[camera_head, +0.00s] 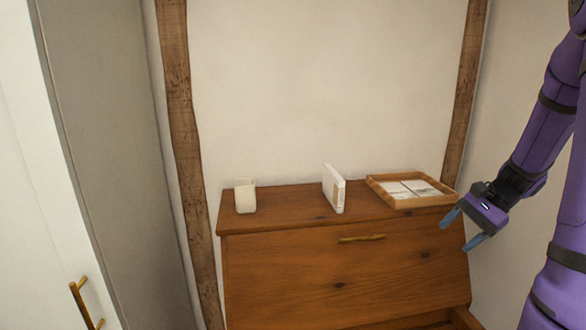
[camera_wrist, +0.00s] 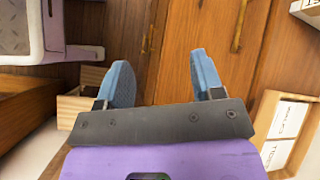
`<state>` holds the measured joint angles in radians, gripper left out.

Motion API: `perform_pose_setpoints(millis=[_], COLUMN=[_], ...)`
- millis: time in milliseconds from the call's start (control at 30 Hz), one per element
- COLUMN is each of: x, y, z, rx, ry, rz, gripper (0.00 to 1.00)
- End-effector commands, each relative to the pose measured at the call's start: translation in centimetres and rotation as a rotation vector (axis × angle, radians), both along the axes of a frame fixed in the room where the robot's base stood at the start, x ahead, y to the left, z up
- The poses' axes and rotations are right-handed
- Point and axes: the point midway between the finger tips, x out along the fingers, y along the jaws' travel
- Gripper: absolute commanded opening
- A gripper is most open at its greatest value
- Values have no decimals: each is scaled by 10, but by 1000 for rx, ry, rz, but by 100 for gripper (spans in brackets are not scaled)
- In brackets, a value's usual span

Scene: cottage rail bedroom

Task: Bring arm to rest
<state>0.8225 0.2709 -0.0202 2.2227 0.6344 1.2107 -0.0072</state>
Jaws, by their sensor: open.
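My purple arm (camera_head: 545,125) comes in from the right side of the head view. My gripper (camera_head: 461,231) hangs at its end, in front of the right end of the wooden dresser (camera_head: 290,265), with its blue fingers pointing down and to the left. In the wrist view my gripper (camera_wrist: 160,82) shows two blue fingers spread apart with nothing between them. Wooden fronts with gold handles lie beyond the fingers.
A white cabinet door (camera_head: 45,200) stands at the left. A lower drawer appears partly open.

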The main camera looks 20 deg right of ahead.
Motion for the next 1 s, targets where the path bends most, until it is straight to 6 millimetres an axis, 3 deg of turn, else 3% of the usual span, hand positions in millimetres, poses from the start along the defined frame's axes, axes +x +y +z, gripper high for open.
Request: perform_pose_setpoints(millis=[100, 500, 800, 1000], x=[0, -29, -69, -99], y=[34, 129, 181, 205], z=[28, 96, 133, 151], rx=[-109, -454, -703, -857], ry=[-36, -199, -385, -533], rz=[127, 507, 754, 892], gripper=[61, 61, 61, 61])
